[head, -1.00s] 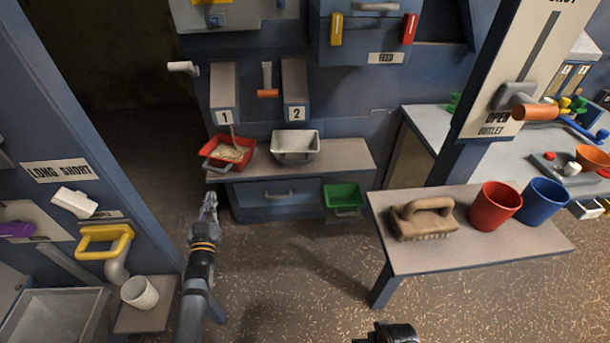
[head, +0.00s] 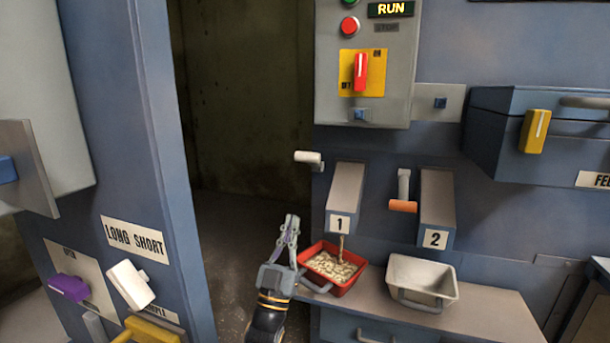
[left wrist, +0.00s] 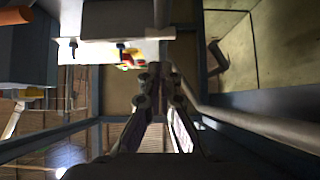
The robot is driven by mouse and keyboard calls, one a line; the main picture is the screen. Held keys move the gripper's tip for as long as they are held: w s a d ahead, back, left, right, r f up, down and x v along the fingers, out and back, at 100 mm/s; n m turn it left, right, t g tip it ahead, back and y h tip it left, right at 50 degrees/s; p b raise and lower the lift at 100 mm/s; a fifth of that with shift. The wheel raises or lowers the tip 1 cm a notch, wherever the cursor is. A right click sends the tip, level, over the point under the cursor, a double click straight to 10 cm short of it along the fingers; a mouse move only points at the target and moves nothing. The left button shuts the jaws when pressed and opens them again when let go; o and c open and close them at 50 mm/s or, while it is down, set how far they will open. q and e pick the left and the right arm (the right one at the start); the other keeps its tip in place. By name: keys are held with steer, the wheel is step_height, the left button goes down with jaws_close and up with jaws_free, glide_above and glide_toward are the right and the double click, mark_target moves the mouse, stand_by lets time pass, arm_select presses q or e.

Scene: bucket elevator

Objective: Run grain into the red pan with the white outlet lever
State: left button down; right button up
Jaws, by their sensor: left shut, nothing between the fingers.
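The white outlet lever (head: 308,158) sticks out to the left beside the chute marked 1 (head: 346,200). A thin stream of grain (head: 341,247) runs from that chute into the red pan (head: 347,288), which holds a bed of pale grain. The pan stands on a grey shelf. My left gripper (head: 291,222) is shut and empty, pointing up, just left of the red pan in the picture and below the white lever. Its fingers (left wrist: 160,85) also show close together in the left wrist view. My right gripper is out of view.
A white pan (head: 425,282) stands under chute 2 (head: 436,205), which has an orange-handled lever (head: 403,204) beside it. A control box (head: 365,70) with a lit RUN sign hangs above. A blue post (head: 130,190) stands at left; a dark opening lies behind my gripper.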

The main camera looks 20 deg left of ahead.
mark_target(306, 160)
arm_select(q)
steer(key=b+x, duration=0.1)
steer(key=x, duration=1.2)
steer(key=shift+w, duration=0.15)
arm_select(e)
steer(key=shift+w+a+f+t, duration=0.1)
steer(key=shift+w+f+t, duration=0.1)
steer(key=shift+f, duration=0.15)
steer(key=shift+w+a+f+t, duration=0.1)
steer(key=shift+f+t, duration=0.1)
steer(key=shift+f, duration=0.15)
arm_select(q)
steer(key=shift+w+r+p, duration=0.15)
steer(key=shift+r+p, duration=0.7)
steer(key=shift+p, duration=0.35)
steer(key=shift+r, duration=0.1)
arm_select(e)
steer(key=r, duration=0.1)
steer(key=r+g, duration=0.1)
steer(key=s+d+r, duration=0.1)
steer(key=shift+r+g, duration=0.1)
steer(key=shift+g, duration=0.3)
arm_select(q)
steer(key=shift+f, duration=0.25)
